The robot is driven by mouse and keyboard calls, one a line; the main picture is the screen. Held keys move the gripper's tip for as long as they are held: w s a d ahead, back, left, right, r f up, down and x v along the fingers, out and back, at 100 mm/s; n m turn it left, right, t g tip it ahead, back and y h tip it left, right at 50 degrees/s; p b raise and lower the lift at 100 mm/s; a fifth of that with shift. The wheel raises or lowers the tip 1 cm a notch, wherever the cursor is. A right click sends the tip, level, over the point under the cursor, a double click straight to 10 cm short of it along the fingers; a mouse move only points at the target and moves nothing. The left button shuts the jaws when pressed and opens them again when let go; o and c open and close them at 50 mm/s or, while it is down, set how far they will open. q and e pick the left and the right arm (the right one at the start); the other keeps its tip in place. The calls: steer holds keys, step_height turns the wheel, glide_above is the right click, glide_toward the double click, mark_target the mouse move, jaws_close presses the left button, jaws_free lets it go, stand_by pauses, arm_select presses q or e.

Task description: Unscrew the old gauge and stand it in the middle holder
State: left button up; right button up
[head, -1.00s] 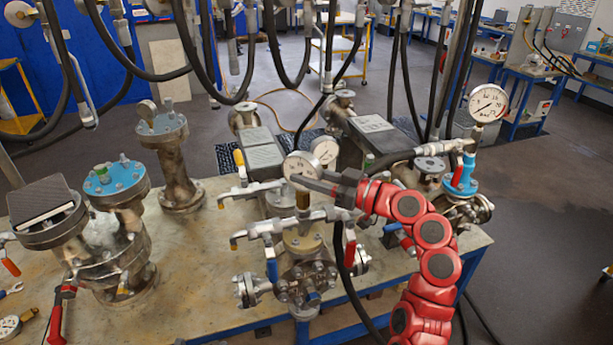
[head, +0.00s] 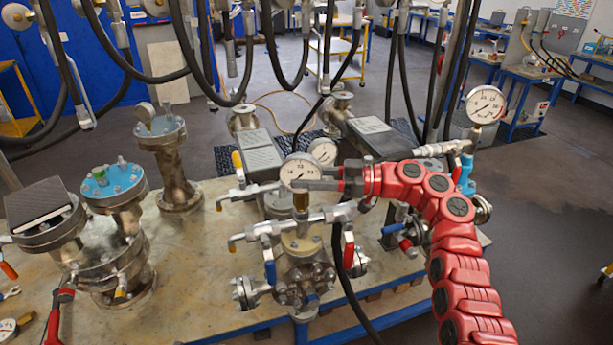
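A round white-faced gauge (head: 300,172) stands upright on a brass stem (head: 301,201) above the middle flanged vessel (head: 303,270). Its face is toward me. My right gripper (head: 314,178) comes in from the right, level with the gauge. Its grey fingers reach the gauge's right side, one above the other in the picture. I cannot tell whether they are closed on it or only beside it. Another white gauge (head: 323,151) shows just behind. I cannot pick out a middle holder with certainty. My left gripper is not in view.
A larger gauge (head: 485,104) stands on a blue fitting at the right. Valve handles and pipes crowd the middle vessel. Black hoses (head: 345,285) hang close by. Blue-topped vessels (head: 112,180) stand at the left. The bench (head: 205,285) has bare room at front left.

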steer(key=o, duration=0.3)
steer(key=s+d+b, duration=0.1)
steer(key=d+b, duration=0.5)
steer(key=d, duration=1.1)
steer(key=shift+s+d+b, duration=0.15)
steer(key=shift+s+b, duration=0.1)
steer(key=shift+b, duration=0.1)
